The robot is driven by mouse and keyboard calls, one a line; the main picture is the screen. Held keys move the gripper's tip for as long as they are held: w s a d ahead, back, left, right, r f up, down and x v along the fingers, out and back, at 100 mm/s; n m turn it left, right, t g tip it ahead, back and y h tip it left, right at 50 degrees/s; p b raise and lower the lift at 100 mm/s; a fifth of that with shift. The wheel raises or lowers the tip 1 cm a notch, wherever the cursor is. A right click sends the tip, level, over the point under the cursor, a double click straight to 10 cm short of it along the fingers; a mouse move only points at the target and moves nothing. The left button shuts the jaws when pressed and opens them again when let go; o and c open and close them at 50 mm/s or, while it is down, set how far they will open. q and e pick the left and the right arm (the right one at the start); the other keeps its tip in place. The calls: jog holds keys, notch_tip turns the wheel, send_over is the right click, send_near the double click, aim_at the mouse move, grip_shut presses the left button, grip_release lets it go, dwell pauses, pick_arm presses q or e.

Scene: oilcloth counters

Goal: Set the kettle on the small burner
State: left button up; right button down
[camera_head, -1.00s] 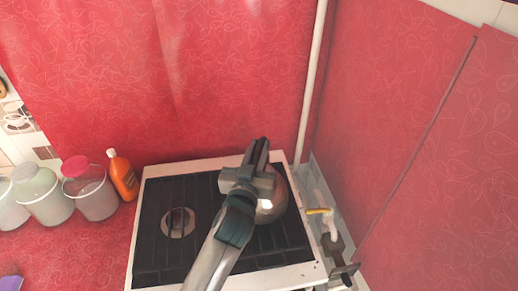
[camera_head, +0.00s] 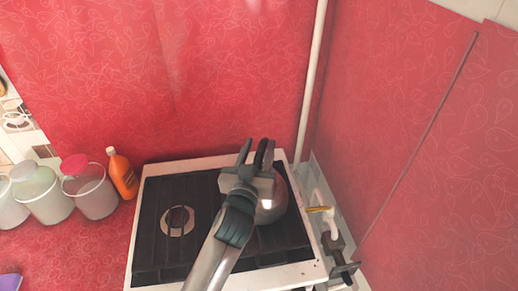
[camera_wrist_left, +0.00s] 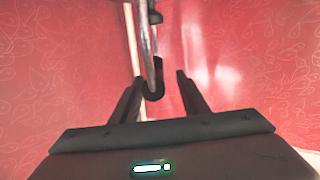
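The round, shiny metal kettle (camera_head: 272,208) stands on the right part of the stove (camera_head: 290,275), partly hidden behind my left gripper (camera_head: 256,150). Whatever burner lies under the kettle is hidden. The other burner (camera_head: 178,221), at the stove's left, is bare. My left gripper is over the kettle's left side with its fingers apart. In the left wrist view, a thin metal bar with a dark hooked end (camera_wrist_left: 153,88), seemingly the kettle's handle, shows between the open fingers, nearer the left one. Contact cannot be told. My right gripper is out of view.
An orange bottle (camera_head: 122,174) and several lidded jars, one with a red lid (camera_head: 91,188), stand left of the stove. A white pipe (camera_head: 312,85) rises behind. A yellow-handled valve (camera_head: 320,209) is at the right, near the red wall.

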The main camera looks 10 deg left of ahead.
pick_arm(q)
jog(key=shift+f, duration=0.25)
jog(key=shift+s+b, duration=0.3)
jog(key=shift+s, duration=0.25)
jog(key=s, duration=1.6)
jog(key=shift+s+r+b, duration=0.2)
jog(key=shift+b, duration=0.15)
